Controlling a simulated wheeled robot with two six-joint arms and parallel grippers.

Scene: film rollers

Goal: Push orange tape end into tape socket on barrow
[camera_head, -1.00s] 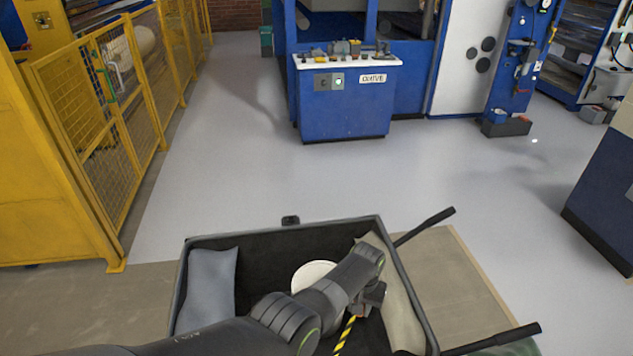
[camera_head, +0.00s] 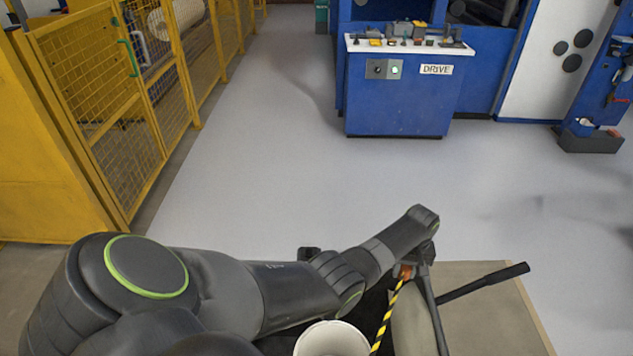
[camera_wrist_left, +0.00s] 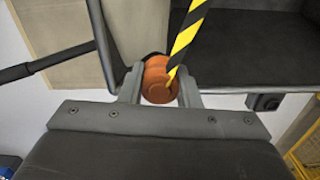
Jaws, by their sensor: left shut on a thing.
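My left gripper (camera_head: 417,268) is at the far right corner of the barrow. In the left wrist view, both fingers of the left gripper (camera_wrist_left: 160,88) are shut on the round orange tape end (camera_wrist_left: 157,80). The orange also shows in the head view (camera_head: 405,271). Yellow-and-black striped tape (camera_head: 388,318) runs from it down into the barrow. The dark barrow (camera_head: 439,322) is mostly hidden by my left arm. A small dark fitting (camera_head: 309,254) sits on its far rim and also shows in the wrist view (camera_wrist_left: 264,101); I cannot tell whether it is the socket. My right gripper is out of view.
A white cylinder (camera_head: 331,340) stands in the barrow. A black barrow handle (camera_head: 485,281) sticks out to the right over a beige mat (camera_head: 500,320). Ahead are a blue drive console (camera_head: 402,100) and open grey floor; yellow mesh fencing (camera_head: 110,110) stands left.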

